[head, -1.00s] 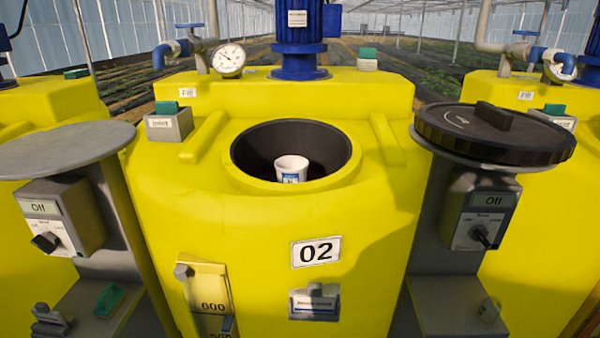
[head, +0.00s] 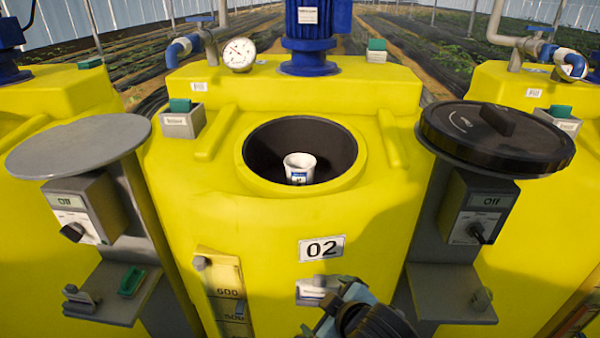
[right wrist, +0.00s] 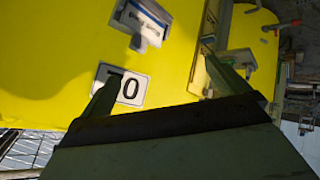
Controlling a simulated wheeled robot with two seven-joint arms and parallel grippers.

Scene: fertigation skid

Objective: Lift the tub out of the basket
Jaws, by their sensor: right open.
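The white tub (head: 300,167), with a blue label, stands in the dark round basket (head: 262,150) set into the top opening of yellow tank 02 (head: 220,225). The tub looks upright, and its lower part shows against the dark inside. My right gripper (right wrist: 158,65) is open and empty in the right wrist view, its two fingers spread in front of the tank's front face near the 02 plate (right wrist: 122,86). In the head view my right arm's end shows at the bottom, below the tub and well apart from it. My left gripper is not in view.
A round grey stand (head: 78,143) is left of the opening. A black lid (head: 495,138) lies on a stand at the right. A blue motor (head: 315,35) and a gauge (head: 239,54) stand behind. The space above the opening is clear.

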